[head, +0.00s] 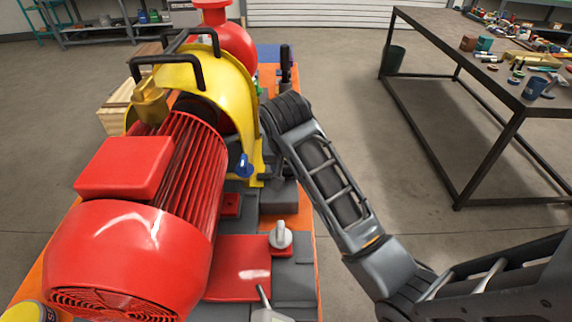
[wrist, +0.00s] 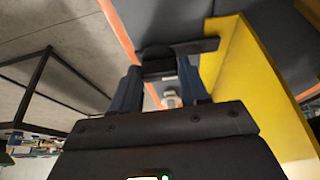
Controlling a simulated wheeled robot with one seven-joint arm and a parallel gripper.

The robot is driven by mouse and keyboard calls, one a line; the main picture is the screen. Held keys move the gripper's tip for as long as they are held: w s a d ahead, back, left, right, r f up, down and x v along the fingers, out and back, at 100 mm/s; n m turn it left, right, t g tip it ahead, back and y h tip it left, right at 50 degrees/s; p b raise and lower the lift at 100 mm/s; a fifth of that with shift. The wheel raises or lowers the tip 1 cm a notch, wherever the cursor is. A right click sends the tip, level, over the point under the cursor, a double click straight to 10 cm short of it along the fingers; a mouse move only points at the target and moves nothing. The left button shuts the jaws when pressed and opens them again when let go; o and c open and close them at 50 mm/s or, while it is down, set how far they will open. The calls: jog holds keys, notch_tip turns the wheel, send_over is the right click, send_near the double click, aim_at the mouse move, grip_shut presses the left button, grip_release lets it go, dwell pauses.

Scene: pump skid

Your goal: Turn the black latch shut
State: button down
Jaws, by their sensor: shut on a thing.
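The black latch (wrist: 195,47) shows in the wrist view as a dark bar running right from between my fingertips to the edge of the yellow guard (wrist: 262,85). My gripper (wrist: 161,68) has its two blue fingers shut on the latch's dark end. The bar lies roughly crosswise to the fingers, and its tip reaches or overlaps the guard's edge; I cannot tell if they touch. In the head view my arm folds down beside the yellow guard (head: 236,75), and the gripper and latch cannot be made out clearly there.
A red motor (head: 130,240) fills the left of the orange skid. A workbench (head: 450,35) stands right, with clear floor between.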

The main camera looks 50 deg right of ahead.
jog(key=shift+d+r, duration=0.1)
jog(key=c, duration=0.6)
grip_release()
jog(key=shift+o, duration=0.2)
jog(key=v, duration=0.7)
jog(key=shift+a+r, duration=0.25)
dwell(0.3)
